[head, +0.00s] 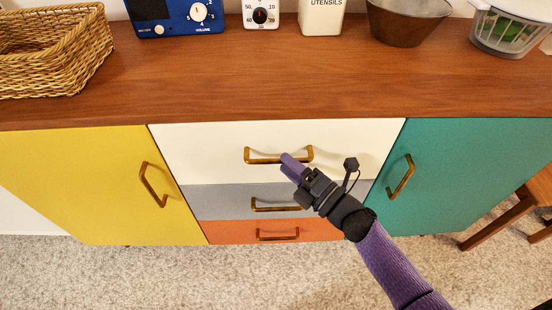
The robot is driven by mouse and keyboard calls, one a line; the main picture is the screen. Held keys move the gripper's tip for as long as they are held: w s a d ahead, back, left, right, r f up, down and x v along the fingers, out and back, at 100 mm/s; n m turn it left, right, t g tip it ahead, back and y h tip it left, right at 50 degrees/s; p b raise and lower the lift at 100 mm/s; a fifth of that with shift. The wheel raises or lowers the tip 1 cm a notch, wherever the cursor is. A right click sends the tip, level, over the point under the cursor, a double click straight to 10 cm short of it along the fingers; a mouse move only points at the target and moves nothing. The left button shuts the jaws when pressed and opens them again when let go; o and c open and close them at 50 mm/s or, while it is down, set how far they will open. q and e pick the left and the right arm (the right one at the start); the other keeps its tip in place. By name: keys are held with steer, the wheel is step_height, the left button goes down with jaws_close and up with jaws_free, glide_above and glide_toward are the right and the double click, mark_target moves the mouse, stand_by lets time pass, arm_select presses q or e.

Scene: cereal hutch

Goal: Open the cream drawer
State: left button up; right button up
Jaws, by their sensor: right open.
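The cream drawer (215,151) is the top one of three stacked drawers in the middle of the hutch. It looks closed, its front in line with the drawers below. Its brass bar handle (262,157) is near the middle of its front. My right gripper (287,162) comes in from the lower right, with its purple fingertips at the handle's middle. The fingers overlap the bar in the picture, and I cannot tell whether they touch it. The gripper is open. The right end of the handle shows past the fingers. My left gripper is not in view.
A grey drawer (215,201) and an orange drawer (230,232) lie below. Yellow (80,180) and teal (460,170) doors flank them. The wooden top (250,85) holds a basket (55,50), radio, timer, utensil jar, bowl and salad spinner. A wooden chair (500,215) stands at the right.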

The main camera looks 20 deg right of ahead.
steer(key=shift+x, duration=1.25)
jaws_close()
steer(key=shift+f, duration=0.1)
stand_by(0.3)
